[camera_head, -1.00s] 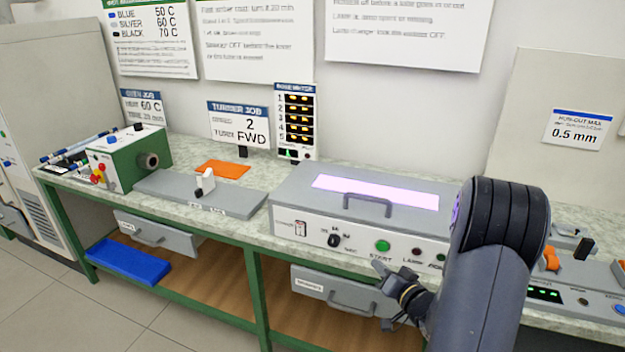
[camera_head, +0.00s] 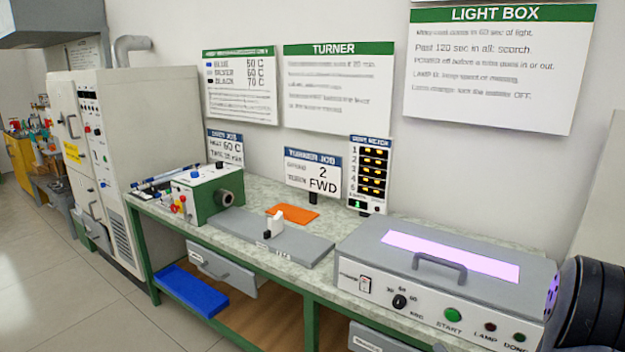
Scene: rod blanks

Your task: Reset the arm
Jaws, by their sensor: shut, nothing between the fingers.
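My arm (camera_head: 585,310) shows only as a dark, rounded joint at the lower right edge, in front of the right end of the light box. The rest of the gripper and most of the arm are outside the picture.
The light box has a handled lid and a glowing violet panel. Left of it on the bench are a grey plate (camera_head: 300,249), an orange mat (camera_head: 291,214) and a green machine (camera_head: 207,190). A blue tray (camera_head: 190,290) lies below. Floor at left is clear.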

